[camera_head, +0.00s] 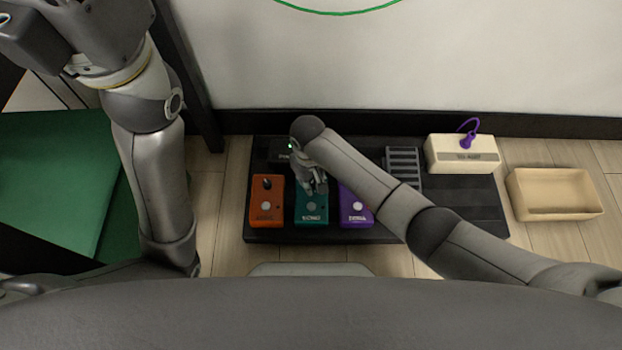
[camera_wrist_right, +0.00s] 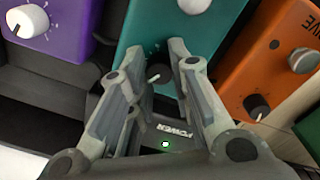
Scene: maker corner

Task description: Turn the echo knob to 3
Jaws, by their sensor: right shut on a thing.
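A teal pedal (camera_head: 311,214) stands between an orange pedal (camera_head: 267,206) and a purple pedal (camera_head: 355,210) on a black board. Its printed label is too small to read surely. My right gripper (camera_head: 317,187) reaches down over its upper part and is shut on its small dark knob (camera_wrist_right: 158,73). In the right wrist view the knob shows between the fingers, and the pedal's teal top (camera_wrist_right: 150,30) lies beyond them. The footswitch (camera_head: 311,207) is uncovered. My left arm shows at the left, but its gripper is out of view.
A black power box (camera_head: 283,146) with a green light sits behind the pedals. The wall is close behind.

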